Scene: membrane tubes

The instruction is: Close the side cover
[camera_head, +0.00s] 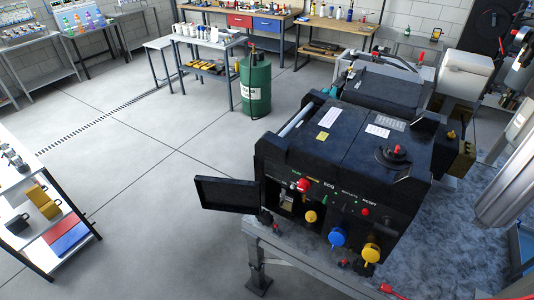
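A black machine (350,150) stands on a metal table at the right of the head view. Its side cover (226,194), a flat black panel, sticks out to the left from the machine's front left edge and stands open. Behind it an opening (287,199) in the front face shows lighter parts inside. A red knob (303,186) sits above the opening and a yellow knob (310,216) beside it. A blue knob (338,237) and a larger yellow knob (371,252) are on the lower front.
The table (300,262) under the machine has a bare grey edge in front. A green drum (255,85) stands on the floor behind. A white shelf (45,215) with yellow, red and blue bins is at the left. The floor between is clear.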

